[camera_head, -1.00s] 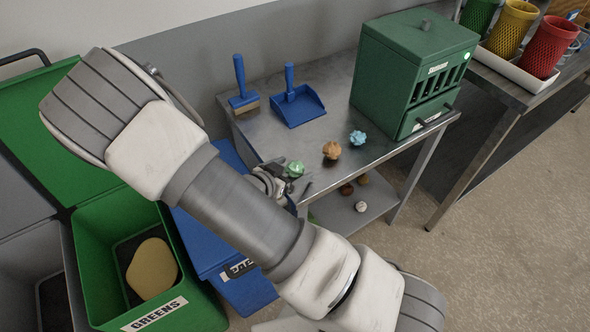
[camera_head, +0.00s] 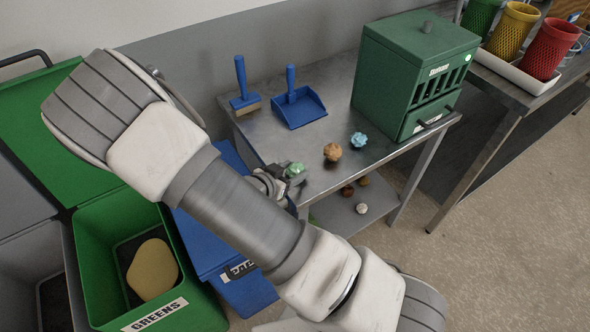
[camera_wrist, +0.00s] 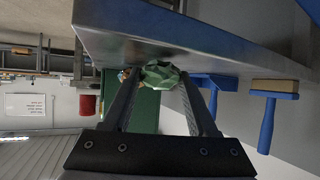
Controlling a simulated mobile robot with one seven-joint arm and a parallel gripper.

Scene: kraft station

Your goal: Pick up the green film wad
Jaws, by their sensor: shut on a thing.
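The green film wad (camera_head: 295,169) is a small, faceted, pale green lump at the front left part of the steel table. My gripper (camera_head: 286,178) is at it, reaching in from the front left, partly hidden behind my own arm. In the wrist view the wad (camera_wrist: 160,74) sits between the two dark fingertips (camera_wrist: 158,82), which are shut on it. It is at the tabletop; whether it touches the table I cannot tell.
The steel table (camera_head: 330,115) also holds an orange-brown wad (camera_head: 332,152), a light blue wad (camera_head: 358,139), a blue brush (camera_head: 242,90), a blue dustpan (camera_head: 297,105) and a green slotted box (camera_head: 410,75). Green (camera_head: 105,235) and blue bins stand at left. Several wads lie on the lower shelf.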

